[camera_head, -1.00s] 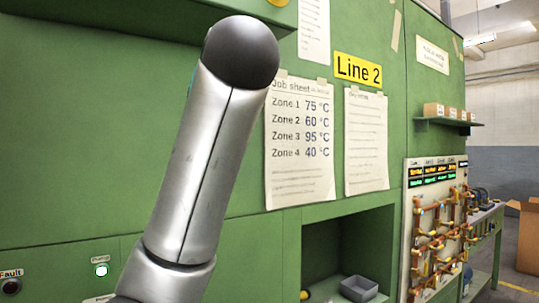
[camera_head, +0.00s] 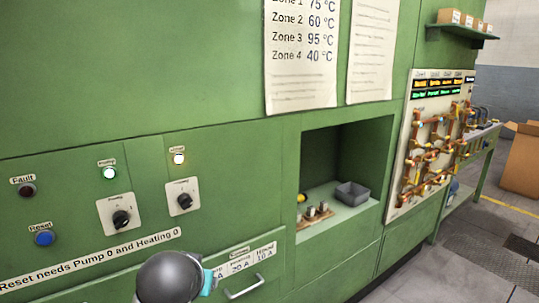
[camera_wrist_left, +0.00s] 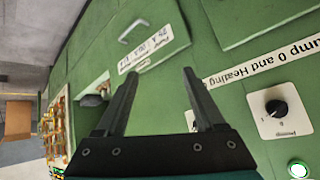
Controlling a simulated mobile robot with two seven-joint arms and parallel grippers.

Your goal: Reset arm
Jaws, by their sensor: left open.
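My left gripper (camera_wrist_left: 160,73) shows only in the left wrist view. Its two dark fingers are apart with nothing between them, and they face the green panel. In the head view, a dark rounded part of my own arm shows at the bottom edge; no fingers show there. A blue Reset button (camera_head: 44,238) sits at the panel's lower left, under a dark red Fault lamp (camera_head: 27,190). My right gripper is in neither view.
Two black rotary knobs (camera_head: 121,219) (camera_head: 184,201) sit under lit lamps (camera_head: 110,173) (camera_head: 179,158). A drawer handle (camera_head: 244,287) is below. An open recess right of the panel holds a grey bin (camera_head: 352,193). A pipe board (camera_head: 432,150) stands farther right.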

